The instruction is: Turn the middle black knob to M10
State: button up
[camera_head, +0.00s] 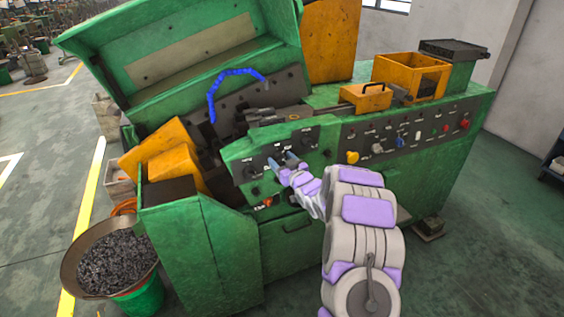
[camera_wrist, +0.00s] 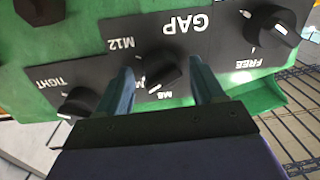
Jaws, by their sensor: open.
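The middle black knob (camera_wrist: 160,72) sits on a dark panel marked GAP, with M12 and M8 labels beside it. A third label is partly covered, and a short white mark shows at the knob's lower edge; I cannot tell its exact setting. My gripper (camera_wrist: 161,68) is open, with one finger on each side of this knob; contact is unclear. In the head view my gripper (camera_head: 283,165) is at the small sloped panel (camera_head: 262,158) on the green machine, and the middle knob is hard to make out behind it.
A knob by TIGHT (camera_wrist: 80,103) is at the left and a knob by FREE (camera_wrist: 271,26) is at the right. Another knob (camera_wrist: 40,9) is at the top left. A bowl of dark metal pieces (camera_head: 85,235) stands beside the machine.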

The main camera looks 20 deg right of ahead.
jog(key=s+d+p, duration=0.1)
jog(key=s+d, duration=0.1)
jog(key=s, duration=1.5)
jog(key=shift+p, duration=0.4)
